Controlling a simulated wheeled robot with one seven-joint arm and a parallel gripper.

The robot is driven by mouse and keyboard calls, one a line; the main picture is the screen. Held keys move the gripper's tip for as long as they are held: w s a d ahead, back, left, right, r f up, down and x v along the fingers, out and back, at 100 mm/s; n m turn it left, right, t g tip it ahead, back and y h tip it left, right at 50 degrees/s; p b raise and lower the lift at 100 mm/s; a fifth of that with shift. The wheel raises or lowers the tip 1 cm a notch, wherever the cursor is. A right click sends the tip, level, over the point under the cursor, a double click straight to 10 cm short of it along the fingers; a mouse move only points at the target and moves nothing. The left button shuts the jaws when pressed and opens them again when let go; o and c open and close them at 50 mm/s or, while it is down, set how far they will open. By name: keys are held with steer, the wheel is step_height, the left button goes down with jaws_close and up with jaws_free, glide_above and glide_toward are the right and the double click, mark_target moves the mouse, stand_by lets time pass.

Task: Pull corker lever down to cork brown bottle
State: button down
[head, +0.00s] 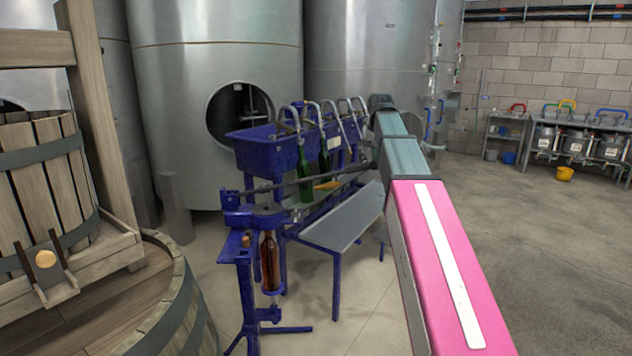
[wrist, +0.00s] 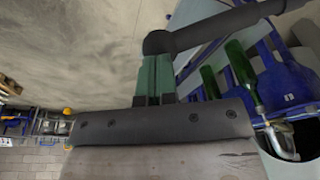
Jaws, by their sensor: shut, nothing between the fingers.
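The corker is a blue stand (head: 246,270) in the head view, with the brown bottle (head: 270,262) upright in it under the corker head. Its dark lever (head: 310,181) reaches to the right, nearly level and slightly raised at its far end. In the wrist view the lever (wrist: 215,27) runs in from the upper right and ends in a round knob (wrist: 158,42). My gripper (wrist: 155,66) is shut, with green fingers and nothing between them. Its tips are right at the knob; I cannot tell whether they touch it. In the head view my arm hides most of the gripper.
A blue bottle filler (head: 262,152) with green bottles (head: 304,177) stands just behind the lever. A wooden press (head: 45,185) and barrel (head: 165,300) are at the left, and steel tanks (head: 215,60) behind.

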mark_target(377, 168)
steer(key=shift+f, duration=0.15)
steer(key=shift+d+f, duration=0.25)
steer(key=shift+f, duration=1.05)
steer(key=shift+f, duration=0.1)
steer(key=shift+s+x, duration=0.2)
steer(key=shift+x, duration=0.85)
steer(key=shift+d+f, duration=0.2)
steer(key=shift+f, duration=0.15)
steer(key=shift+s+x, duration=0.25)
steer(key=shift+x, duration=1)
steer(key=shift+f, duration=0.1)
steer(key=shift+s+x, duration=0.15)
steer(key=shift+x, duration=0.5)
steer(key=shift+s+x, duration=0.15)
steer(key=shift+x, duration=0.5)
